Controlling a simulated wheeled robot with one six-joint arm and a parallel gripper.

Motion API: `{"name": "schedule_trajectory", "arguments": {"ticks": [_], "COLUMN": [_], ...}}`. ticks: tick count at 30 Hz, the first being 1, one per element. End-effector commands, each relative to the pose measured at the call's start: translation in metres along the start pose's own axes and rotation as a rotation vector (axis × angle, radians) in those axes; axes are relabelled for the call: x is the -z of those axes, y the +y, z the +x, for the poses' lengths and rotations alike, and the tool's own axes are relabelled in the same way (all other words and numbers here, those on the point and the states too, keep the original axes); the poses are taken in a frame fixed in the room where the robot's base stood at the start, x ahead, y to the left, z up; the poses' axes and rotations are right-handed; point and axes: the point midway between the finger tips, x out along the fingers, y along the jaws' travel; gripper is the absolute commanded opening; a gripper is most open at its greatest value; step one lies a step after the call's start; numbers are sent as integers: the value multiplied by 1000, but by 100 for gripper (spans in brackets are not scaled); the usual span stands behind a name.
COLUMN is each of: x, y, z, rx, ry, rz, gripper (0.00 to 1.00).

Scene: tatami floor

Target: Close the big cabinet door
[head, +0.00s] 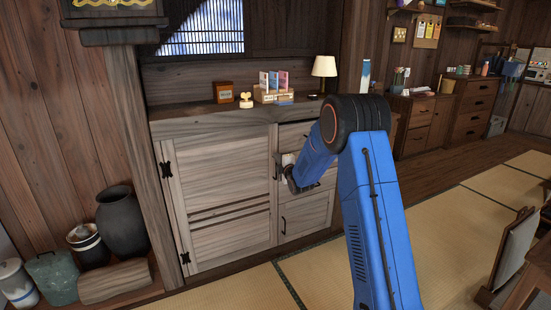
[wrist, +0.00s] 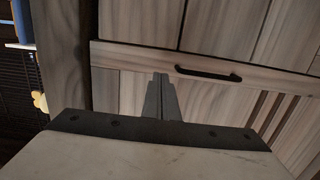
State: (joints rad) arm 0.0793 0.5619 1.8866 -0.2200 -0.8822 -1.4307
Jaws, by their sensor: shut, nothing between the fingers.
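The big cabinet door (head: 225,172) is pale grey wood with black hinges on its left side. It sits in the left part of the cabinet front and looks flush or nearly flush with it. In the wrist view, the door's edge board (wrist: 130,58) carries a black bar handle (wrist: 208,73), with a thin dark gap along its side. My gripper (head: 281,170) is at the door's right edge near the handle, partly hidden by my arm. In the wrist view, its fingers (wrist: 160,80) are together and empty, pointing at the edge board beside the handle. I cannot tell whether they touch it.
Drawers and a smaller door (head: 305,212) are right of the big door. A lamp (head: 324,68), small clock (head: 223,92) and card box (head: 273,92) stand on top. Dark jars (head: 121,222) stand at left. The tatami (head: 340,275) in front is clear.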

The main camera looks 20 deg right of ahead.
Motion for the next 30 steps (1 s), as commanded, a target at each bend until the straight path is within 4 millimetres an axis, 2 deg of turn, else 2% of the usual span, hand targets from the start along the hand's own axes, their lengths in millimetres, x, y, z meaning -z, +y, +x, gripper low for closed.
{"name": "schedule_trajectory", "arguments": {"ticks": [15, 21, 25, 30], "x": [-8, -9, -9, -7], "y": [0, 0, 0, 14], "z": [-74, -90, -92, -103], "rx": [1, 0, 1, 35], "ry": [-1, 0, 0, -13], "rz": [0, 0, 1, 47], "gripper": [0, 0, 0, 0]}}
